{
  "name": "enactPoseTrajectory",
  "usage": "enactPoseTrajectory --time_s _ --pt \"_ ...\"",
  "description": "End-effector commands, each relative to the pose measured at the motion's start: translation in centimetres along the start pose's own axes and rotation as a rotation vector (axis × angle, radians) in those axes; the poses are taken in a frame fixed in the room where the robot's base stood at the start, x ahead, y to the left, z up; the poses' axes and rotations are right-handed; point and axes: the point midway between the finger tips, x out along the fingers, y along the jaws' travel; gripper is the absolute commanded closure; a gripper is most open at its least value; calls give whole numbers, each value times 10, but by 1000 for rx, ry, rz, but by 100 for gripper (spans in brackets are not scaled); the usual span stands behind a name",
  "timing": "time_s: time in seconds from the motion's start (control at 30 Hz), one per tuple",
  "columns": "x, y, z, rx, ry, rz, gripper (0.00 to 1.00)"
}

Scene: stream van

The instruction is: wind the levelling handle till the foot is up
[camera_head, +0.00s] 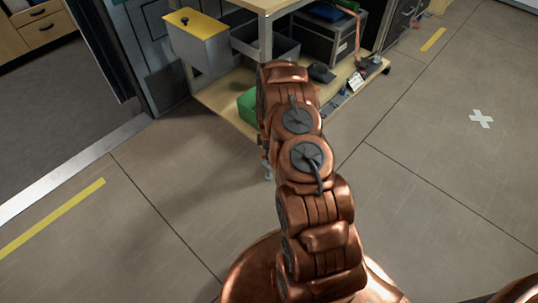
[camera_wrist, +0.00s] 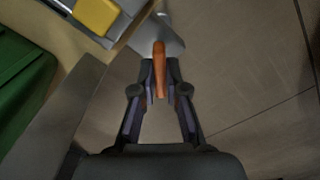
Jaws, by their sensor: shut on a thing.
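In the wrist view, my gripper (camera_wrist: 160,84) is closed on an orange grip (camera_wrist: 159,53), which I take to be the levelling handle. The grip stands between the two fingertips, and its far end sticks out past them. A pale grey metal part (camera_wrist: 170,36) lies just behind the grip; how they join is not clear. In the head view my copper arm reaches to the lower front corner of the wooden bench and hides the handle. I cannot make out the levelling foot in either view.
The wooden bench (camera_head: 229,116) carries a yellow-lidded box (camera_head: 198,46) and a dark case (camera_head: 322,42). A green bin (camera_head: 246,106) sits on its low shelf and shows close at left in the wrist view (camera_wrist: 22,75). The tiled floor is clear around the bench's near side.

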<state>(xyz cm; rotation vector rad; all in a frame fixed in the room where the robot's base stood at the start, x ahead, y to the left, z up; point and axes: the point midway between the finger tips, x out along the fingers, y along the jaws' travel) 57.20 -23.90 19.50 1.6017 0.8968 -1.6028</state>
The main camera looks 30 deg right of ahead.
Motion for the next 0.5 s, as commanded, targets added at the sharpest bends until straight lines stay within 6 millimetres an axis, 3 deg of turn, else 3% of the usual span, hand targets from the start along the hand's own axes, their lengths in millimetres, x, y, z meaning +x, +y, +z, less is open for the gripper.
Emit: enactPoseTrajectory --time_s 0.5 --pt "1 2 0 -492 -1 4 100"
